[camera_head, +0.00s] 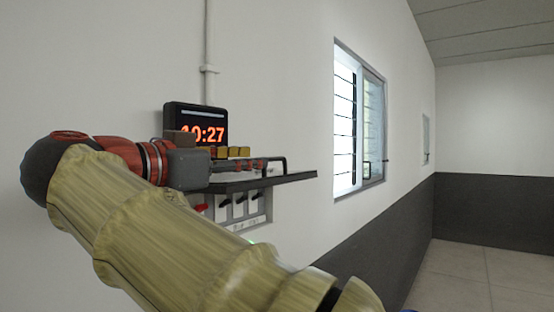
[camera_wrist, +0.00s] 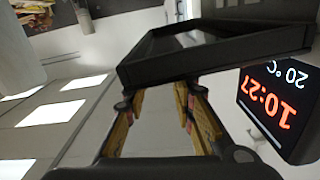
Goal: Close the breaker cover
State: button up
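The breaker cover (camera_head: 297,178) is a dark flat panel that stands out from the wall, raised nearly level above the breaker box (camera_head: 266,206). Black switches show in the box below it; my arm hides part of the box. In the wrist view the cover (camera_wrist: 240,52) is a dark framed panel just beyond my fingertips. My gripper (camera_head: 256,160) is above the cover, close to its upper side; whether it touches cannot be told. In the wrist view my gripper (camera_wrist: 160,92) has its fingers apart, with nothing seen between them.
A black digital clock (camera_head: 195,122) reading 10:27 is on the wall behind my gripper and close beside it in the wrist view (camera_wrist: 275,105). A conduit (camera_head: 207,70) runs up the wall. A louvred window (camera_head: 358,120) is to the right. Open floor (camera_head: 480,275) lies at the right.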

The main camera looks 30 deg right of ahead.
aim_at(271, 160)
jog(key=p+x, duration=0.1)
jog(key=x, duration=0.6)
jog(key=shift+d, duration=0.1)
jog(key=shift+c, duration=0.2)
grip_shut()
jog(key=shift+f, duration=0.1)
dwell(0.6)
